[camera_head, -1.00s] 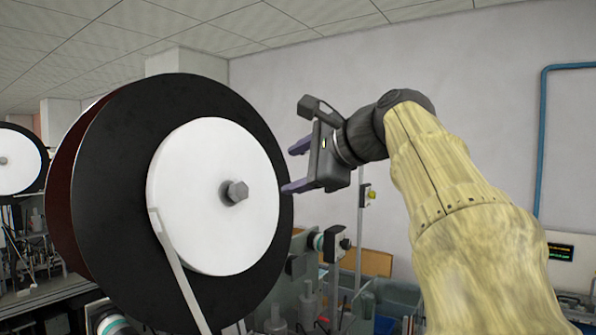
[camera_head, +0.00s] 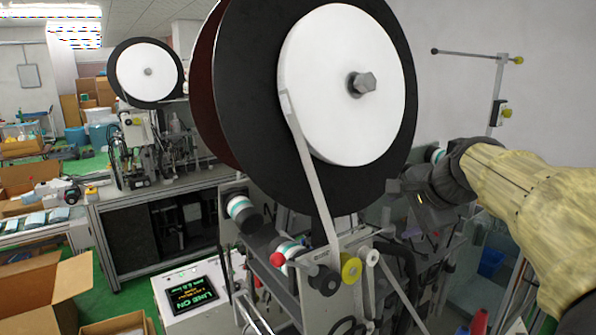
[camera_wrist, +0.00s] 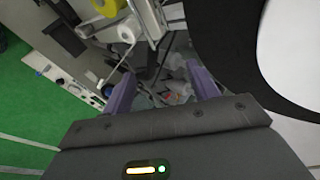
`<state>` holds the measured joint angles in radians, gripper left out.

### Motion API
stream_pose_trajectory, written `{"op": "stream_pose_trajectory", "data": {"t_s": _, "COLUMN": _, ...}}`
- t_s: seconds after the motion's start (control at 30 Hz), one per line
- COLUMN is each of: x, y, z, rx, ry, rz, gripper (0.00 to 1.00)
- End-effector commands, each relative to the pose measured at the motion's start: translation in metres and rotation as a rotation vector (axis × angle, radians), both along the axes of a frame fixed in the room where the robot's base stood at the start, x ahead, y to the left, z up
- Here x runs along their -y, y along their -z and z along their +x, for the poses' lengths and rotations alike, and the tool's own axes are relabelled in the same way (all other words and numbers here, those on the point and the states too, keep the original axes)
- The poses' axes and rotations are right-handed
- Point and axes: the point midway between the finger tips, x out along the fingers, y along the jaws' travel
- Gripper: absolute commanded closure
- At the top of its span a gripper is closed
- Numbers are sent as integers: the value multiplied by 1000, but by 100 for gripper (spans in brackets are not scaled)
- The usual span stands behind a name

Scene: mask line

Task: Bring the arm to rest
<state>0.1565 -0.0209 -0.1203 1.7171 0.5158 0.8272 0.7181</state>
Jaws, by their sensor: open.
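My gripper (camera_wrist: 162,88) is open in the wrist view, with its two purple fingers apart and nothing held between them. In the head view my gripper is low at the right edge of the big black reel; its fingers are hard to make out there. My arm, in a yellowish cover (camera_head: 525,200), reaches in from the right. The big reel (camera_head: 250,120) has a white disc and a hex hub and feeds a pale strip down to the machine. Part of the reel also shows at the right of the wrist view (camera_wrist: 230,45).
Rollers (camera_head: 351,268) and machine parts stand below the reel, close to my gripper. A lit control panel (camera_head: 193,296) is at the lower left. A thin pole (camera_head: 497,90) stands behind my arm. A second reel machine (camera_head: 145,75) and open cardboard boxes (camera_head: 40,290) are further left.

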Motion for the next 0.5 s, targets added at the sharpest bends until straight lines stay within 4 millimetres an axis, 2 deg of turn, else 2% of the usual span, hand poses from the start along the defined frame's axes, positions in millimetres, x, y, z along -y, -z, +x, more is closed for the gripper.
{"op": "stream_pose_trajectory", "data": {"t_s": 0.03, "x": -5, "y": 37, "z": -6, "rx": -37, "ry": -45, "rz": -55, "gripper": 41}}
{"op": "stream_pose_trajectory", "data": {"t_s": 0.1, "x": -10, "y": 77, "z": -14, "rx": -78, "ry": -117, "rz": -139, "gripper": 41}}
{"op": "stream_pose_trajectory", "data": {"t_s": 0.27, "x": -22, "y": 161, "z": -42, "rx": -163, "ry": -302, "rz": -318, "gripper": 41}}
{"op": "stream_pose_trajectory", "data": {"t_s": 0.37, "x": -31, "y": 212, "z": -67, "rx": -214, "ry": -447, "rz": -428, "gripper": 41}}
{"op": "stream_pose_trajectory", "data": {"t_s": 0.5, "x": -43, "y": 283, "z": -111, "rx": -275, "ry": -692, "rz": -582, "gripper": 41}}
